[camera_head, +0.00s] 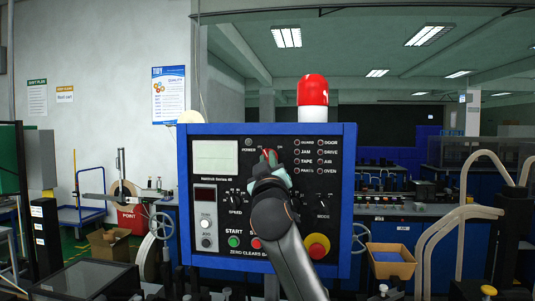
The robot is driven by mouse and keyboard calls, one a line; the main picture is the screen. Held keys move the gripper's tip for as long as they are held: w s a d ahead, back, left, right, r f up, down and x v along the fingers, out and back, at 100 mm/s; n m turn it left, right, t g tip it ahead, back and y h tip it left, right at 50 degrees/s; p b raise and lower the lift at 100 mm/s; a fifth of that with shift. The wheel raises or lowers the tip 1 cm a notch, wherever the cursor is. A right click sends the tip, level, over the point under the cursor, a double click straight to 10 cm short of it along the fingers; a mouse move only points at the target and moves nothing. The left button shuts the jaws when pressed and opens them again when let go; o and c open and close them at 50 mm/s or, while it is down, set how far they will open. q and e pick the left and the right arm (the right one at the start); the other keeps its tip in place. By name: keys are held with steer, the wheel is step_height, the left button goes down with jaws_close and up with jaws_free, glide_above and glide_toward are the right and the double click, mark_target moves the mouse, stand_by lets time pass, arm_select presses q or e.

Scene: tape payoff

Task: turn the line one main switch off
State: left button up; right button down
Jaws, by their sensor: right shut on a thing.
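A blue-framed control panel (343,200) with a black face stands upright in front of me. My left gripper is not in view.
The panel also carries a SPEED knob (235,200), a MODE knob (322,201), a green START button (234,241) and a red-and-yellow emergency button (318,246). A red beacon (313,91) stands above. Curved pale tubes (462,215) rise at the right.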

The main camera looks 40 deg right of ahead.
steer(key=shift+n+t+y+p, duration=0.4)
steer(key=shift+n+y+p, duration=0.5)
steer(key=shift+n, duration=1.3)
steer(key=shift+f+y, duration=0.1)
steer(key=shift+y, duration=0.2)
steer(key=c, duration=0.9)
jaws_free()
steer(key=shift+n, duration=0.3)
steer(key=b+v, duration=0.4)
steer(key=v, duration=0.8)
steer(key=shift+s+a, duration=0.1)
steer(key=shift+s, duration=0.15)
